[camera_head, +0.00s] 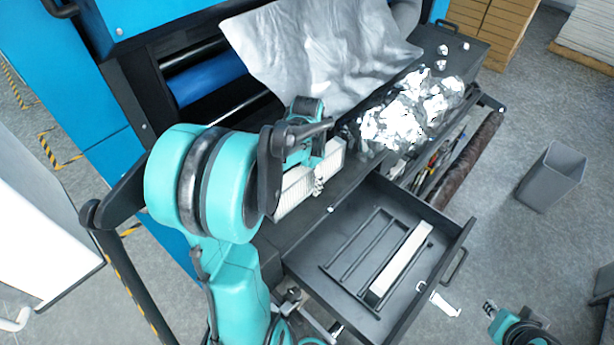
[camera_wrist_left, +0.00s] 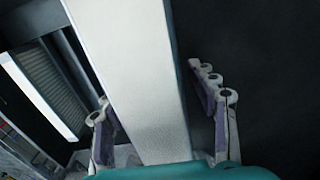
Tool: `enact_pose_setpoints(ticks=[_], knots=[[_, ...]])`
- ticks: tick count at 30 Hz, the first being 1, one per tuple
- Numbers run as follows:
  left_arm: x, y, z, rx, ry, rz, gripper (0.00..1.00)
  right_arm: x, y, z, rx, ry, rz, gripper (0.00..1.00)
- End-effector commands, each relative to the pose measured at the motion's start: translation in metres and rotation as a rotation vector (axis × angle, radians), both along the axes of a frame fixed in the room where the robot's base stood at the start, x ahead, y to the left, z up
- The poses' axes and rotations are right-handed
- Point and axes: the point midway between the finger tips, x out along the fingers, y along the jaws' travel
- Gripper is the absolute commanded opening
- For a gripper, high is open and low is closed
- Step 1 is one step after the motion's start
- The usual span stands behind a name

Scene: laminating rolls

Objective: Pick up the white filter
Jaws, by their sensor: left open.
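A white pleated filter (camera_head: 297,194) lies on the black machine ledge in the head view, partly hidden behind my left arm and gripper. My left gripper (camera_head: 318,165) is over it. In the left wrist view the filter's pale top (camera_wrist_left: 130,75) runs between the two spread fingers of the left gripper (camera_wrist_left: 160,105). A dark gap shows between the filter and the right-hand finger; the left-hand finger is close to its edge. A second white filter (camera_head: 402,262) lies in the open drawer. My right gripper (camera_head: 490,309) is at the lower right, too small to judge.
The black drawer (camera_head: 445,255) stands open with a dark rack in it. Crumpled foil (camera_head: 410,110) and a grey sheet (camera_head: 315,55) lie on the machine behind. A grey bin (camera_head: 552,178) stands on the floor at right, with open floor around it.

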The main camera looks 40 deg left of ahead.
Motion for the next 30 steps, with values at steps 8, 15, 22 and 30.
enact_pose_setpoints(ticks=[8,15,22,30], knots=[[0.000,0.000,-0.001,0.000,0.000,0.000,0.38,0.000,0.000,0.000,0.000,0.000,0.000,0.26],[0.000,0.000,0.000,0.000,0.000,0.000,0.00,0.000,0.000,0.000,0.000,0.000,0.000,0.26],[0.000,0.000,0.001,0.000,0.000,0.000,0.00,0.000,0.000,0.000,0.000,0.000,0.000,0.26],[0.000,0.000,0.031,0.000,0.000,0.000,0.00,0.000,0.000,-0.003,0.000,0.000,0.000,0.26]])
